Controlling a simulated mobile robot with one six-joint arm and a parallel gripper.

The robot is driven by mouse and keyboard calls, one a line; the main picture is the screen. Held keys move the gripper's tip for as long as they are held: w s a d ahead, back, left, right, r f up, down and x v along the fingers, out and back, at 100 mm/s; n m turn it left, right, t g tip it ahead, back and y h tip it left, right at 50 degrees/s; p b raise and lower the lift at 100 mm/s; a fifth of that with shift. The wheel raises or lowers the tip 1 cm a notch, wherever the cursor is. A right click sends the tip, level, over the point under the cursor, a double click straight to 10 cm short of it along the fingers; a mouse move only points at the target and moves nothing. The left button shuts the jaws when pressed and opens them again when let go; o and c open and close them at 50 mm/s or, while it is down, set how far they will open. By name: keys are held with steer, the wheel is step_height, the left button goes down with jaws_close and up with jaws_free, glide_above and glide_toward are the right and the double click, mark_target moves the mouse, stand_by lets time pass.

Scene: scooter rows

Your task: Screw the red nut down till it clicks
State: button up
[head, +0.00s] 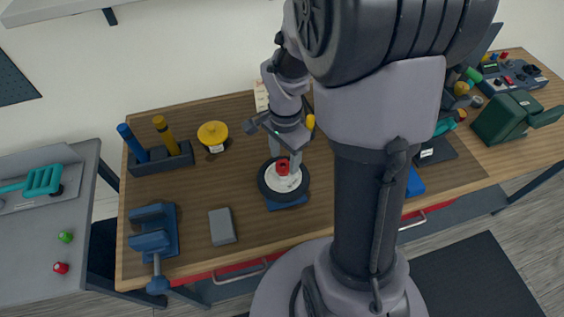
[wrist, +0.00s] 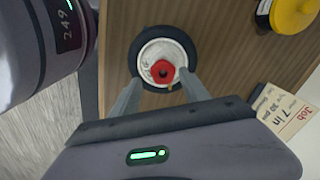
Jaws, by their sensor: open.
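The red nut (head: 283,168) sits at the centre of a small wheel with a pale hub and black tyre (head: 270,192), which lies flat on a blue base (head: 287,206) on the bench. In the wrist view the red nut (wrist: 162,71) shows on the pale hub (wrist: 175,52), with a dark hole in its middle. My gripper (head: 285,158) points down over the wheel. Its two fingers are apart, one on each side of the nut, and the wrist view also shows the fingertips (wrist: 160,82) spread around it. Whether a finger touches the nut, I cannot tell.
A grey block (head: 222,226) and a blue vise (head: 153,232) are left of the wheel. My arm hides part of the right side.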

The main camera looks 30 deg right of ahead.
mark_target(284, 169)
steer(key=shift+f+b, duration=0.3)
steer(key=shift+f, duration=1.25)
steer(key=shift+c, duration=0.2)
steer(key=shift+w, duration=0.1)
jaws_close()
steer(key=shift+f+m+b, duration=0.2)
steer(key=shift+m+b, duration=0.1)
steer(key=shift+m, duration=0.1)
steer(key=m+b, duration=0.2)
steer(key=m, duration=0.3)
steer(key=shift+a+b, duration=0.1)
steer(key=shift+b, duration=0.2)
steer(key=m+b, duration=0.3)
steer(key=m, duration=0.2)
steer(key=m+b, duration=0.2)
steer(key=m, duration=0.3)
steer(key=shift+m+b, duration=0.3)
steer(key=shift+b, duration=0.1)
steer(key=m+b, duration=0.2)
steer(key=m, duration=0.3)
steer(key=shift+r+b, duration=0.15)
steer(key=shift+b, duration=0.25)
